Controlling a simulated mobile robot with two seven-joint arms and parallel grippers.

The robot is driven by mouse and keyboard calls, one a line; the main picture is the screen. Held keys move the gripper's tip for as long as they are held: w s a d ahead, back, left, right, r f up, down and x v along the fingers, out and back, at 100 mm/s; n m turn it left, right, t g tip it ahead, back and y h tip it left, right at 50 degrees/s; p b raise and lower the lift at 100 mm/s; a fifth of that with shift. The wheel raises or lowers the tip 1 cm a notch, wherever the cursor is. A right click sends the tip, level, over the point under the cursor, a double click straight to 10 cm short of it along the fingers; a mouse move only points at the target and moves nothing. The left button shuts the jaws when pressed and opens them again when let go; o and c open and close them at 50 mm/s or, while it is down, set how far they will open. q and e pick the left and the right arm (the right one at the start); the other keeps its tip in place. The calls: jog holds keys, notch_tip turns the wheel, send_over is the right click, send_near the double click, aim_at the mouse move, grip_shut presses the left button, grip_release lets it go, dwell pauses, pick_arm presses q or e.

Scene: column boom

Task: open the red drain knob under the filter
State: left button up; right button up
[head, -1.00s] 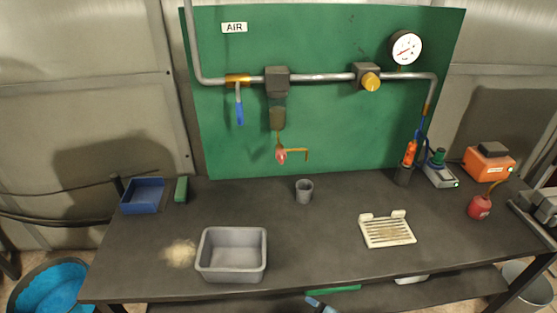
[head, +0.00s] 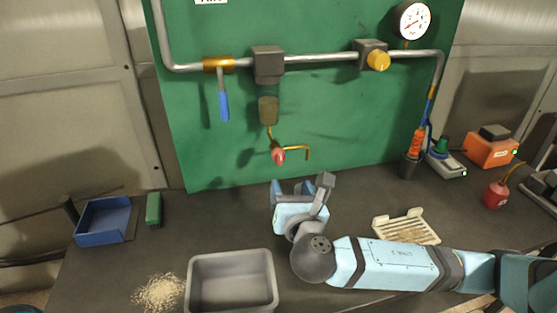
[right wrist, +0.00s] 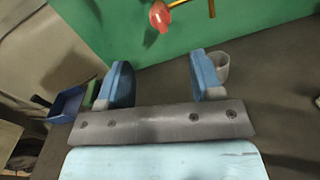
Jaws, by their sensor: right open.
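The red drain knob (head: 278,156) hangs below the filter (head: 268,100) on the green panel, with a brass spout beside it. It also shows at the top of the right wrist view (right wrist: 160,16). My right gripper (head: 303,184) is open and empty, in front of the panel and below the knob. In the right wrist view its two blue fingers (right wrist: 163,72) stand apart, and the knob lies beyond them, not touched. My left gripper is not in view. The grey cup shows past the right finger (right wrist: 222,66); in the head view my gripper hides it.
A blue-handled valve (head: 224,100) hangs left of the filter, and a yellow knob (head: 378,61) sits right on the pipe. A grey bin (head: 232,284), blue tray (head: 104,220) and white slotted tray (head: 407,228) are on the bench. Spilled grains (head: 158,292) lie left of the bin.

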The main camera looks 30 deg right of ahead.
aim_at(280, 161)
jog(key=x, duration=1.1)
jog(key=shift+w+f, duration=0.1)
jog(key=shift+f, duration=0.05)
jog(key=c, duration=0.9)
